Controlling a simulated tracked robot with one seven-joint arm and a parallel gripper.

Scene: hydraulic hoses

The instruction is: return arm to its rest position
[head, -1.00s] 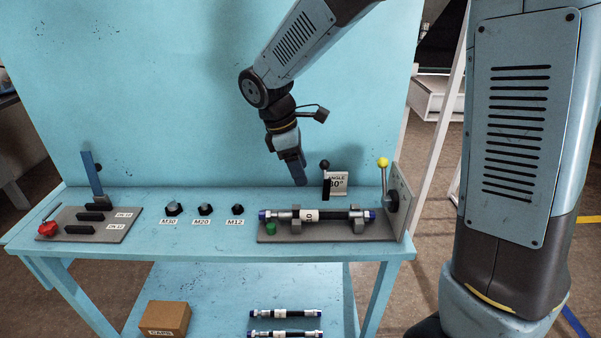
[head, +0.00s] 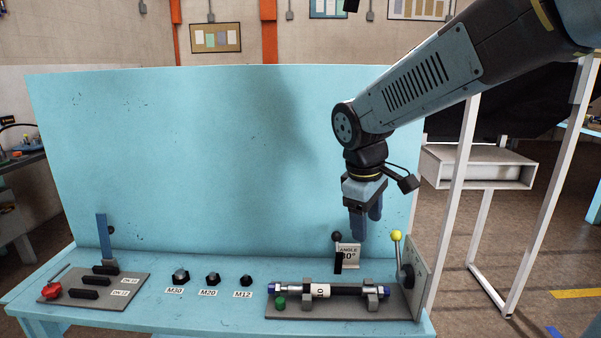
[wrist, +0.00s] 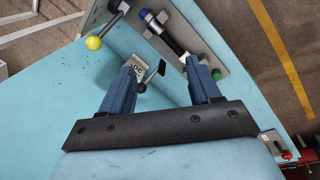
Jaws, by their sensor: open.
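My gripper (head: 366,226) hangs from my arm above the right part of the blue bench, fingers pointing down. The gripper is above and behind the hydraulic hose (head: 335,290), which lies across two grey supports on a grey plate. The hose end also shows in the wrist view (wrist: 165,35), beyond the fingers. A sign reading "ANGLE" and 30° (head: 349,256) stands just below the fingers, apart from them.
A yellow-knobbed lever (head: 397,237) stands at the bench's right end, with a black-knobbed lever (head: 337,238) beside the sign. Caps marked M30 (head: 180,276), M20 (head: 212,279) and M12 (head: 245,281) sit mid-bench. A tall blue back panel (head: 180,160) rises behind; a white frame (head: 462,200) stands right.

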